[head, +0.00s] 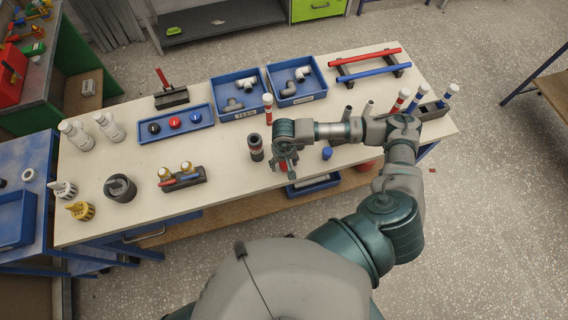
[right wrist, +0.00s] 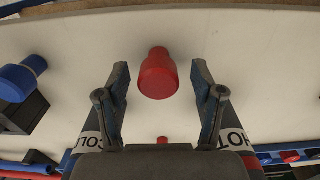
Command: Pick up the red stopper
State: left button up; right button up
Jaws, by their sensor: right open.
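The red stopper (right wrist: 158,76) stands on the pale tabletop in the right wrist view. It is between the spread fingers of my right gripper (right wrist: 160,85) and a little forward of them, with clear gaps on both sides. In the head view my right gripper (head: 286,160) hangs over the front part of the workbench (head: 230,165) and largely hides the stopper. The gripper is open and holds nothing. My left gripper does not show.
A dark cylinder (head: 255,147) stands close left of the gripper in the head view. A blue tray (head: 153,137) holds black, red and blue caps.

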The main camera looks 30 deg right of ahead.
jog(key=shift+d, duration=0.15)
jog(key=c, duration=1.1)
jog(key=shift+c, duration=0.2)
